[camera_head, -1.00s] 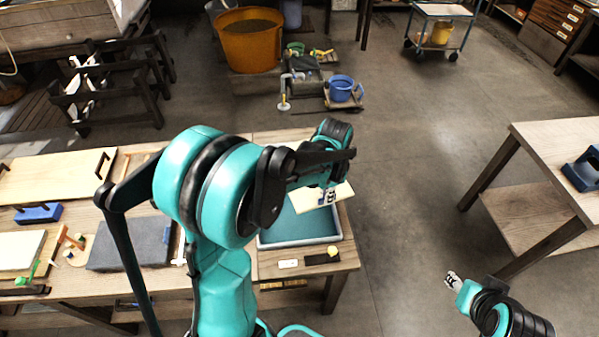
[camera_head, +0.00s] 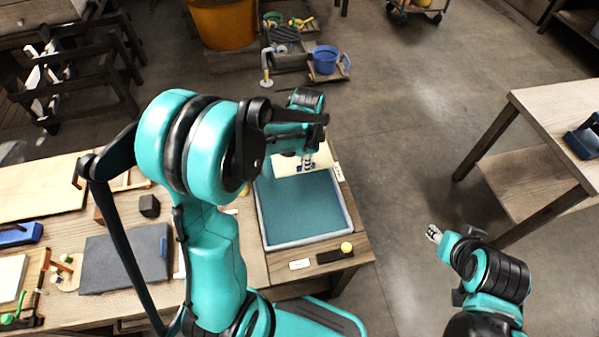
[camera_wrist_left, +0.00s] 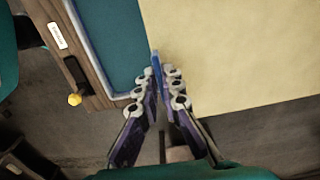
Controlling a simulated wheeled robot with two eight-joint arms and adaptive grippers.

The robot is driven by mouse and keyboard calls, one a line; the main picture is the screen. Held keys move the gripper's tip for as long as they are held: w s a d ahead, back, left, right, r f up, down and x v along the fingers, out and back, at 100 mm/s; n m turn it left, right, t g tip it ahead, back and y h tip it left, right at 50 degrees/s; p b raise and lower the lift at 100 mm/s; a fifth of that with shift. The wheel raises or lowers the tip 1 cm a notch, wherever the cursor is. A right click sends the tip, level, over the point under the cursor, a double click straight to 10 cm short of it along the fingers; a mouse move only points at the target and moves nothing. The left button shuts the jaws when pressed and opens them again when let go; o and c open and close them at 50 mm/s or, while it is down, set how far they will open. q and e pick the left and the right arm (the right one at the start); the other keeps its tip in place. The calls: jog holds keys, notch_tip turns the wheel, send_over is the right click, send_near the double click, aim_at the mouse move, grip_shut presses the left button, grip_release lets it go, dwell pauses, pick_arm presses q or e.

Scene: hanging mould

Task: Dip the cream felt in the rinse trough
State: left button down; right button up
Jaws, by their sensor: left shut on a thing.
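The rinse trough (camera_head: 308,240) is a grey-rimmed tray of teal liquid on the bench's right end. It also shows in the left wrist view (camera_wrist_left: 92,50). My left gripper (camera_head: 306,164) is above the trough's far end. In the left wrist view its fingers (camera_wrist_left: 157,82) are closed on a small blue piece at the edge of the cream felt (camera_wrist_left: 240,55), a flat pale sheet. In the head view the felt (camera_head: 284,166) is partly hidden by my arm. Whether it touches the liquid is unclear. My right gripper (camera_head: 434,234) is away over the floor, its fingers too small to judge.
A white label (camera_head: 299,264), a dark strip (camera_head: 331,256) and a yellow knob (camera_head: 346,247) lie before the trough. A dark grey slab (camera_head: 125,258) lies left on the bench. A blue bucket (camera_head: 326,60) stands on the floor behind. Another table (camera_head: 560,110) stands right.

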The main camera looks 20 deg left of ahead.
pick_arm(q)
jog(key=f+b, duration=0.7)
jog(key=f, duration=0.3)
jog(key=f+b, duration=0.8)
jog(key=f, duration=0.3)
jog(key=shift+w+a, duration=0.1)
jog(key=shift+a, duration=0.1)
dwell(0.4)
jog(key=shift+w+a, duration=0.9)
jog(key=shift+w, duration=0.3)
jog(key=shift+s+d, duration=0.9)
jog(key=shift+s, duration=0.3)
